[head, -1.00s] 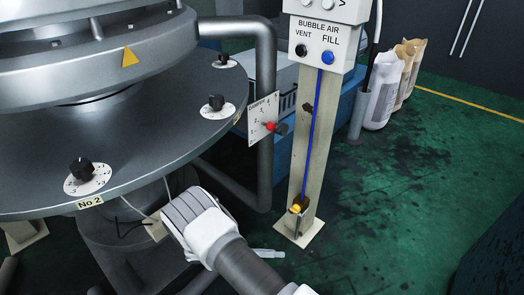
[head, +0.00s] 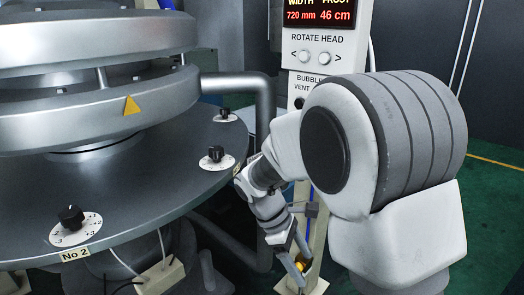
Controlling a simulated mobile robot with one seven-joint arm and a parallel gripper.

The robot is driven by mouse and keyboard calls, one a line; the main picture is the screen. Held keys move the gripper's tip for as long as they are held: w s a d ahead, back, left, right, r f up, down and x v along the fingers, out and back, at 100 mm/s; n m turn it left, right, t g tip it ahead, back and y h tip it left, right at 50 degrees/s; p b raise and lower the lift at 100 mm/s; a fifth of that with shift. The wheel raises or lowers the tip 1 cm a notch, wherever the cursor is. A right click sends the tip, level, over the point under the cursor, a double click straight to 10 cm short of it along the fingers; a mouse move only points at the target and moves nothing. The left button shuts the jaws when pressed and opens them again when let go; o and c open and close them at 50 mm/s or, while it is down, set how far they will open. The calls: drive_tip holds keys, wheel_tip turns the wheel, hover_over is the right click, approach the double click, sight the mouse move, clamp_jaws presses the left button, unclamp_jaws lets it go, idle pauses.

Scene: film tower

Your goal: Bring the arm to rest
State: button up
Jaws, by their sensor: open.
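My white and grey arm fills the right-centre of the head view, its large rounded joint close to the camera. My gripper (head: 303,243) hangs low in the middle, in front of the cream control post (head: 317,262), with its fingers apart and nothing seen between them. The lower finger overlaps the post's foot near a yellow knob (head: 303,266). I cannot tell whether it touches the post. My arm hides the damper plate, much of the post and most of the bubble air buttons.
On the left stands a large grey round machine (head: 95,215) with several black dials (head: 70,217) on its rim. A grey pipe (head: 265,105) runs behind my wrist. A display (head: 318,14) reads 720 mm and 46 cm. Green floor (head: 490,195) shows at the far right.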

drive_tip(key=s+d+r+m+t+y+b, duration=0.25)
drive_tip(key=s+r+m, duration=0.25)
drive_tip(key=s+m, duration=0.25)
drive_tip(key=s+d+r+m+t+y+b, duration=0.2)
drive_tip(key=s+d+r+m+t+y, duration=0.15)
drive_tip(key=s+r+m, duration=0.35)
wheel_tip(320, 180, up, 27)
drive_tip(key=s+p, duration=0.1)
drive_tip(key=p, duration=2.8)
drive_tip(key=shift+s+a+f+t+h, duration=0.2)
drive_tip(key=shift+s+a+t+h, duration=0.05)
drive_tip(key=shift+a+t+h, duration=0.15)
